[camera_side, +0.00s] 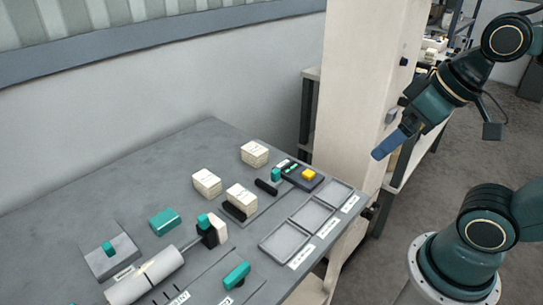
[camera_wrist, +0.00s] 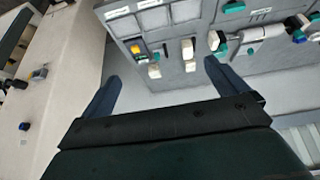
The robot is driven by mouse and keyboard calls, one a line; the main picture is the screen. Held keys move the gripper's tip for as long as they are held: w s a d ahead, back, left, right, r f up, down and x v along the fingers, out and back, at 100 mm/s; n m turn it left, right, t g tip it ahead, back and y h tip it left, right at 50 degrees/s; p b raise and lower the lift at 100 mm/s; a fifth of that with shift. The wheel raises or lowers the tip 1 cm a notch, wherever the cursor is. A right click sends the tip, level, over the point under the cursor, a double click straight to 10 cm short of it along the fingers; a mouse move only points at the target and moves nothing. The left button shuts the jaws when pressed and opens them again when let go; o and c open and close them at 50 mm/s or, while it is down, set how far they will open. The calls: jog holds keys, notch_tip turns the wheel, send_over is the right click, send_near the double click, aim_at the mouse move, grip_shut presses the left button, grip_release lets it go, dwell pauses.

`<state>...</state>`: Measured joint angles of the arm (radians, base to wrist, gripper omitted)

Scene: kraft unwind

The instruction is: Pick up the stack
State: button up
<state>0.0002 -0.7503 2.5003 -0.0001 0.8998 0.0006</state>
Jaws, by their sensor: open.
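Three cream paper-like stacks stand on the grey table: one at the back (camera_side: 255,153), one at the left (camera_side: 206,183) and one in front (camera_side: 241,198), which sits by a dark holder. Which of them the task means, I cannot tell. In the wrist view the stacks show small and far off, one of them (camera_wrist: 155,71) between my fingers in the picture. My gripper (camera_side: 378,153) is raised to the right of the table, apart from all stacks. The wrist view shows its two blue fingers (camera_wrist: 161,72) spread, with nothing held.
Three shallow grey trays (camera_side: 285,242) line the table's right edge. A dark box with a yellow button (camera_side: 308,174) stands behind them. A white roll (camera_side: 145,279) and teal-handled fixtures occupy the front left. A pale column (camera_side: 360,80) rises behind the table near my arm.

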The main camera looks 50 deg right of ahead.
jog(key=n+g+y, duration=0.5)
jog(key=n+g, duration=0.1)
jog(key=n, duration=1.2)
send_over(241, 194)
jog(key=d, duration=0.5)
notch_tip(241, 194, down, 15)
jog(key=shift+h, duration=0.3)
jog(key=shift+x, duration=4.4)
jog(key=shift+d, duration=0.1)
jog(key=shift+w+x, duration=0.1)
jog(key=shift+x, duration=1.2)
jog(key=shift+w+x, duration=0.15)
jog(key=shift+x, duration=1.15)
